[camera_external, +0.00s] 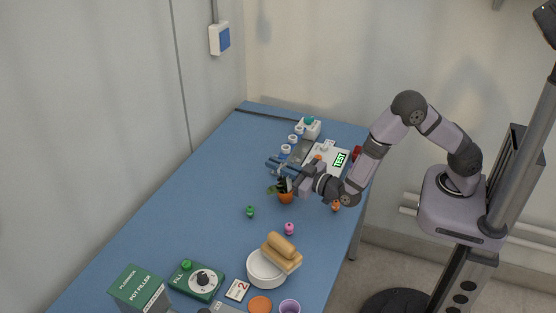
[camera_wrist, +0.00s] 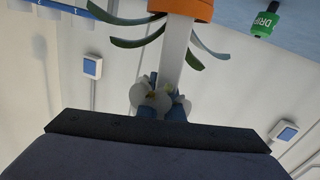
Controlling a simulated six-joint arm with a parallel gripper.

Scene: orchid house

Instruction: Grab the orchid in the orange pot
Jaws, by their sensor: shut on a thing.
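The orchid stands in an orange pot (camera_external: 286,198) near the middle of the blue table, with dark green leaves (camera_external: 273,190) over its rim. My gripper (camera_external: 287,174) is at the plant, above the pot, and shut on the orchid. In the wrist view, the orange pot (camera_wrist: 192,8) is at the top edge, with green leaves (camera_wrist: 140,41) spreading beside it. The fingertips are hard to make out. I cannot tell whether the pot touches the table.
Small green (camera_external: 250,212), pink (camera_external: 289,229) and orange (camera_external: 336,207) bottles stand around the pot. A white bowl (camera_external: 265,270) with tan rolls, a green FILL box (camera_external: 197,283) and a POT FILLER carton (camera_external: 140,290) are in front. A TEST board (camera_external: 330,157) lies behind. The left table area is clear.

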